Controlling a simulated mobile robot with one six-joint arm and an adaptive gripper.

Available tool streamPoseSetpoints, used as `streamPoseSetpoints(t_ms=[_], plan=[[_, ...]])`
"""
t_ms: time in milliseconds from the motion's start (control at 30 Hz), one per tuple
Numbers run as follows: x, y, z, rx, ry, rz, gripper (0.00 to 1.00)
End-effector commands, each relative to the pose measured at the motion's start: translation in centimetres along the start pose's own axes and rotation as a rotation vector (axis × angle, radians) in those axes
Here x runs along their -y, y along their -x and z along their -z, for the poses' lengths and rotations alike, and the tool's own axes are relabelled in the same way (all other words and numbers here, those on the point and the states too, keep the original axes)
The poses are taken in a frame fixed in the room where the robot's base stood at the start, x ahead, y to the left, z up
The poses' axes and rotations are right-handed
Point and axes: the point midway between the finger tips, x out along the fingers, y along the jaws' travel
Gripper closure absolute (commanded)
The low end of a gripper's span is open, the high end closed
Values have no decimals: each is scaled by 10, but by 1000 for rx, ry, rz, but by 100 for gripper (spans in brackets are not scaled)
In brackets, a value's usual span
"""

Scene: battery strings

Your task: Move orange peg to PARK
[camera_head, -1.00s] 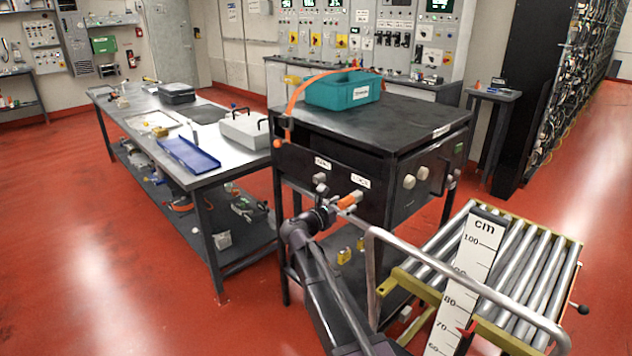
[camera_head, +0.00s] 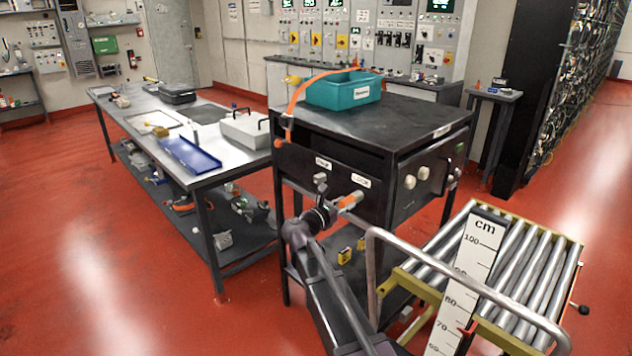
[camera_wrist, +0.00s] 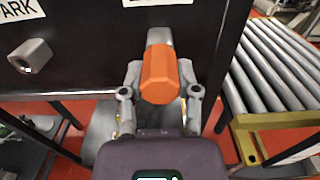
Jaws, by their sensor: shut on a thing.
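The orange peg (camera_wrist: 160,75) is between the fingers of my gripper (camera_wrist: 160,95), which is shut on it. The peg points at the black cabinet front, in line with a grey fitting (camera_wrist: 160,36) below the right-hand label. I cannot tell how far the peg sits in that fitting. In the head view the peg (camera_head: 347,202) and my gripper (camera_head: 328,213) are close to the cabinet front. The PARK label (camera_wrist: 18,9) is at the upper left of the wrist view, with a grey angular fitting (camera_wrist: 30,56) below it and no peg on it.
The black cabinet (camera_head: 420,120) carries a teal bin (camera_head: 345,92) and an orange curved strip (camera_head: 300,98). A roller conveyor (camera_head: 535,270) with a metal rail and a cm scale (camera_head: 468,275) stands at the right. A workbench (camera_head: 120,105) is at the left.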

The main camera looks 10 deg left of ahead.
Motion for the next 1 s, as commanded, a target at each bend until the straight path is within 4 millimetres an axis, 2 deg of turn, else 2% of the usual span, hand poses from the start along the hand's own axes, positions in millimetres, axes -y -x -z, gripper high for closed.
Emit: streamPoseSetpoints(t_ms=[1000], plan=[[0,18,0,0,0,1,100]])
